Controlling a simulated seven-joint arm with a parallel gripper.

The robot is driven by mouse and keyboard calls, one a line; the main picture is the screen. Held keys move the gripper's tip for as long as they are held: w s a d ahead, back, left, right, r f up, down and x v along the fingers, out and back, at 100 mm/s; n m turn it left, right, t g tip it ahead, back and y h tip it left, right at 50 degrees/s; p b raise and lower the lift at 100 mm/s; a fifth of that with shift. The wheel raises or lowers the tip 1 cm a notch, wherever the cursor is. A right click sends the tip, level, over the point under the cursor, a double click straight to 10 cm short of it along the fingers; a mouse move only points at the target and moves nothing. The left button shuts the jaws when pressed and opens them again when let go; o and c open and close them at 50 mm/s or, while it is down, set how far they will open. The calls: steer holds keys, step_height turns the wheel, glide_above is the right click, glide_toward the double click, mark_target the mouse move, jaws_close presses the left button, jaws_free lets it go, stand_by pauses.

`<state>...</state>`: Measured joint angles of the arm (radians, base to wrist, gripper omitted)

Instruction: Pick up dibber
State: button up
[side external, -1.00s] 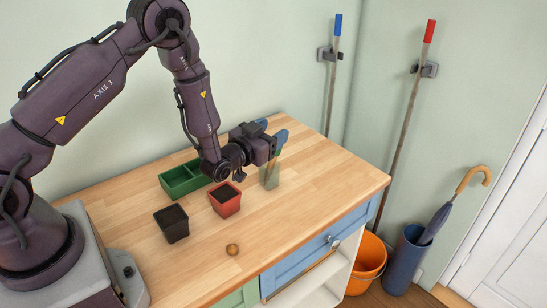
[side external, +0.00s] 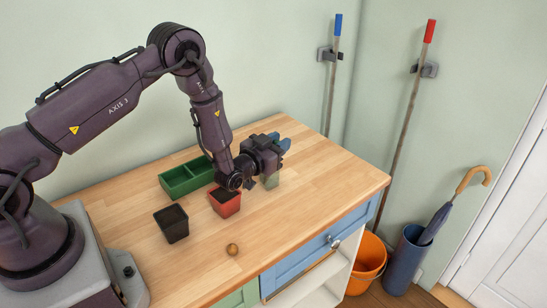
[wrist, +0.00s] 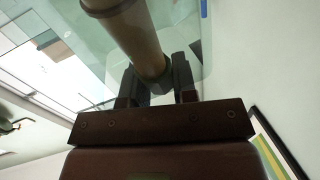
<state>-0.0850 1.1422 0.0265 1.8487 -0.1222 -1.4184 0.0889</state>
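In the wrist view a brown, round wooden shaft with a collar, which looks like the dibber (wrist: 138,38), runs down to the two dark fingers (wrist: 160,84). Clear glass (wrist: 190,45) shows around it. The shaft lines up with the gap between the fingers. Whether they touch or grip it is not clear.
A red pot (side external: 226,204), a black pot (side external: 172,224) and a green divided tray (side external: 186,178) stand near my arm. A small round brown object (side external: 232,249) lies near the front edge. The right part of the bench (side external: 325,185) is clear.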

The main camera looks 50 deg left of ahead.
steer(key=shift+c, duration=0.4)
steer(key=shift+r, duration=0.1)
step_height(320, 180, up, 9)
steer(key=shift+r, duration=0.15)
steer(key=s+r+n+y, duration=0.1)
steer(key=s+r+n, duration=0.15)
steer(key=s, duration=1.15)
step_height(320, 180, down, 6)
steer(key=shift+a, duration=0.4)
steer(key=shift+f, duration=1.05)
stand_by(3.8)
